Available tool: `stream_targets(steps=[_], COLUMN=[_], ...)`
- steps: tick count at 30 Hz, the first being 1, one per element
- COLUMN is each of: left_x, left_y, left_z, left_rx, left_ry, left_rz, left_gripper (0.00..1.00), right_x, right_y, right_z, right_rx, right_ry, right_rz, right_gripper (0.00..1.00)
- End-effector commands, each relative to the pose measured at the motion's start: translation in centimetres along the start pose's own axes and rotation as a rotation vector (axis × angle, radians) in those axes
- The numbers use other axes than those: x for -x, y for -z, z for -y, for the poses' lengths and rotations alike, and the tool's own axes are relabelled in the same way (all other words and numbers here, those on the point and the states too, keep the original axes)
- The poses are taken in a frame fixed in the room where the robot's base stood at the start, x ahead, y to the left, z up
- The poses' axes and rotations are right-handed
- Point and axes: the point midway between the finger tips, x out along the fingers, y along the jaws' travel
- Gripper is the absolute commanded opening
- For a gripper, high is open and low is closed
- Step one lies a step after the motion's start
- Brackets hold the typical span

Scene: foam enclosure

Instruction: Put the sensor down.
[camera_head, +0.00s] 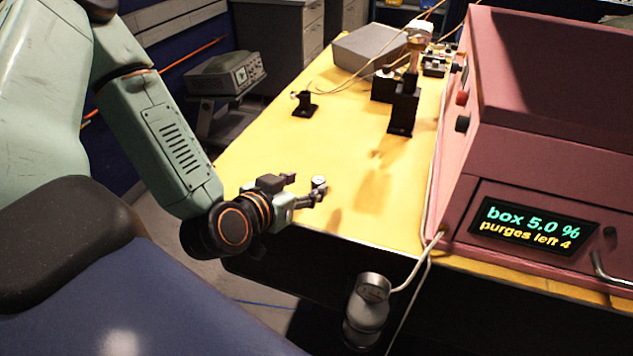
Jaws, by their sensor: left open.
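A small cylinder with a white round top (319,182), which looks like the sensor, stands upright near the front left part of the yellow table top (265,150). My left gripper (304,189) is low over the table's left front edge, with its two dark fingers pointing right. The fingers are spread, and the cylinder is at their tips, partly covered by the nearer finger. I cannot tell whether a finger touches it. My right gripper is out of view.
A pink box with a display (530,227) fills the right side. Black posts and mounts (403,110) stand further back beside a grey case (372,46). A small black mount (304,104) is at the left. A metal cylinder (368,305) is before the front edge.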

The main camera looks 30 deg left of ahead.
Motion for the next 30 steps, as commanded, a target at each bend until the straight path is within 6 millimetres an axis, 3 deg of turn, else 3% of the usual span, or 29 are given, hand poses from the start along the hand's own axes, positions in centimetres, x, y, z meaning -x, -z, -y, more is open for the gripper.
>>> stream_targets(steps=[14, 24, 30], left_x=[-2.6, -6.6, -7.7], left_y=[-0.3, -1.5, -1.4], left_z=[0.2, 0.3, 0.5], left_rx=[0.009, 0.006, 0.010], left_ry=[0.033, 0.030, 0.030], left_rz=[-0.002, -0.004, -0.001], left_gripper=[0.55, 0.55, 0.55], right_x=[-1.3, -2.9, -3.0], right_y=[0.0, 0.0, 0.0], right_z=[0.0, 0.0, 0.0], right_rx=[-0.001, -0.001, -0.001], right_ry=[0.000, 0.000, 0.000], right_rz=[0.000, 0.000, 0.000], right_gripper=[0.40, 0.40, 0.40])
